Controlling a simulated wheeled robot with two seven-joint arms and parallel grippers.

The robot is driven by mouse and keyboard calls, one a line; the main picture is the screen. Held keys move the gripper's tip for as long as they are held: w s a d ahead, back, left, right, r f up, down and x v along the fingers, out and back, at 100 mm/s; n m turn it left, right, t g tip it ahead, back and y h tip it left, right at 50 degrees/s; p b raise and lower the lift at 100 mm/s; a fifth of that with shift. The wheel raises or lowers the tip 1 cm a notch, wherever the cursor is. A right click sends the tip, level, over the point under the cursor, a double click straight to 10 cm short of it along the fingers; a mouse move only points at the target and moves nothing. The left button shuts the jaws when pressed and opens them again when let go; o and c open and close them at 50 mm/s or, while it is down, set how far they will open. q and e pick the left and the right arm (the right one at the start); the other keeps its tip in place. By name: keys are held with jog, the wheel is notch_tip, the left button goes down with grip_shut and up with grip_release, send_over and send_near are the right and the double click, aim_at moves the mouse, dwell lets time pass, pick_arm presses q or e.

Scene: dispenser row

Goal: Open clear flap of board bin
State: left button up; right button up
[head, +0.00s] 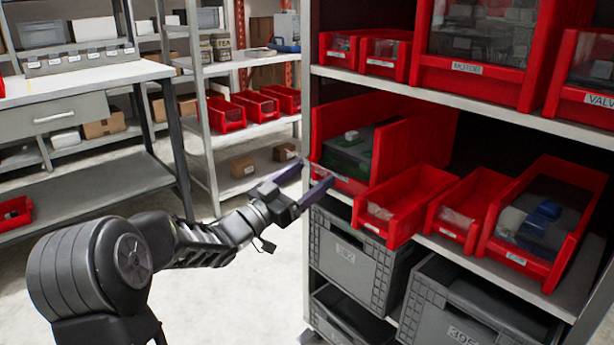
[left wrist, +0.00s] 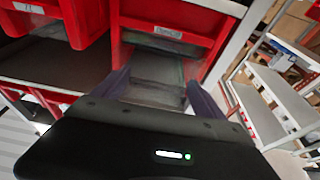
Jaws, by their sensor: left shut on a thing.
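The board bin (head: 405,150) is the large red bin at the left end of the middle shelf, with dark and green contents inside. I cannot read its label in the head view. My left gripper (head: 315,175) is at the bin's front. In the left wrist view, the red bin front (left wrist: 205,22) with a white label is just beyond the fingers. A greyish see-through panel, seemingly the clear flap (left wrist: 157,72), lies between the two purple fingers, which are closed on its sides. How far the flap is tilted is hard to tell. My right gripper is out of view.
Smaller red bins (head: 405,203) stand right of the board bin on the same shelf. Grey crates (head: 345,262) sit below. More red bins with clear fronts (head: 470,72) are on the shelf above. Open floor lies left, before a workbench (head: 80,84) and metal shelves.

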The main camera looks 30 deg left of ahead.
pick_arm(q)
jog(key=shift+w+d+f, duration=0.1)
jog(key=shift+d+f, duration=0.05)
jog(key=shift+f, duration=0.2)
jog(key=o, duration=2)
jog(key=shift+w+r, duration=0.1)
jog(key=shift+r, duration=0.05)
jog(key=p+v, duration=0.1)
jog(key=v, duration=0.7)
jog(key=shift+w, duration=0.1)
